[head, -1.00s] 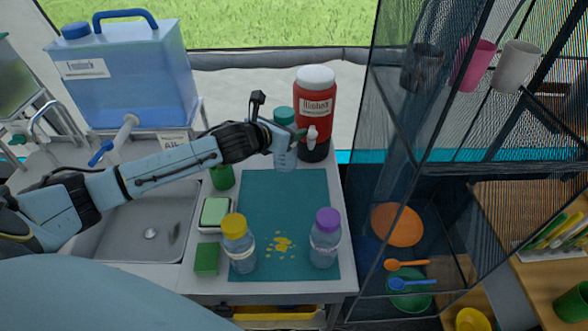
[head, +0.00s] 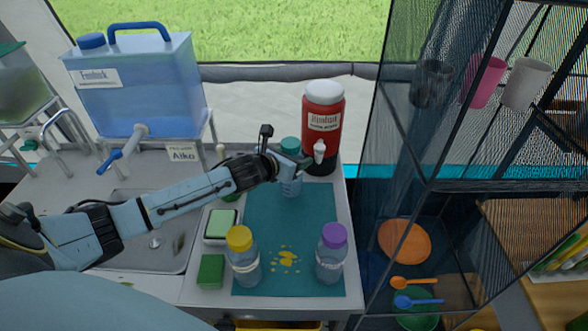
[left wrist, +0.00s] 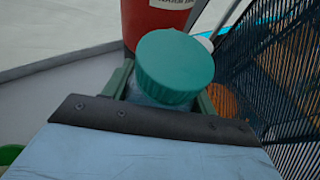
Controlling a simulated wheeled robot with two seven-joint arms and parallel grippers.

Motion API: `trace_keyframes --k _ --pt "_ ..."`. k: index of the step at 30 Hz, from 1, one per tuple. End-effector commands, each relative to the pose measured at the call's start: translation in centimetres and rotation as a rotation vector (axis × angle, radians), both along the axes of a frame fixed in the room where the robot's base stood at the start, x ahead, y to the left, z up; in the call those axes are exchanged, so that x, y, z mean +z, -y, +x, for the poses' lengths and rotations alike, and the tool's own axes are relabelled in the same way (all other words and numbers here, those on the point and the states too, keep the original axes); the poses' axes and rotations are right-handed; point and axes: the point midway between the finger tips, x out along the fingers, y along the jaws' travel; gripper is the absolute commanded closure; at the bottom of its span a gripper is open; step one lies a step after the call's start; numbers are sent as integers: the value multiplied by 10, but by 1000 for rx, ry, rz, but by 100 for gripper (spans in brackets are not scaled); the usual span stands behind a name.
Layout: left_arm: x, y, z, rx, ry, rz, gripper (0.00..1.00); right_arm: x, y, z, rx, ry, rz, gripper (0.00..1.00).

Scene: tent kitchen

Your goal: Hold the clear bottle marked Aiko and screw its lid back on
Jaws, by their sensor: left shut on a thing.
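My left gripper (head: 291,174) is shut on a clear bottle (head: 292,188) with a teal lid (head: 291,145). The bottle is upright over the far part of the teal mat (head: 262,210); I cannot tell whether it touches the mat. In the left wrist view the teal lid (left wrist: 175,65) sits on top of the bottle between the green fingers; how tight it is cannot be told. A clear bottle with a yellow lid (head: 245,267) and one with a purple lid (head: 330,264) stand at the near side of the mat. No name on the bottles is readable. My right gripper is out of view.
A red drink jug (head: 322,105) stands just behind the held bottle. A green sponge (head: 210,271) and soap dish (head: 220,225) lie left of the mat. A mesh shelf (head: 400,190) stands right.

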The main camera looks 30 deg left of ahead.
Motion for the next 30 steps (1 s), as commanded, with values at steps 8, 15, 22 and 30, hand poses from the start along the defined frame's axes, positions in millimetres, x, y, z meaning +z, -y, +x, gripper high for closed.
trace_keyframes --k 8,15,22,30 --pt "-6 1 0 0 -1 -3 100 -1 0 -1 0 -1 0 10" --pt "-37 1 0 2 -2 -3 100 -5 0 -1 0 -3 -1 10" --pt "-37 0 0 0 0 0 100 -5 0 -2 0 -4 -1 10" --pt "-40 0 0 0 0 -1 27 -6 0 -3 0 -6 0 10"
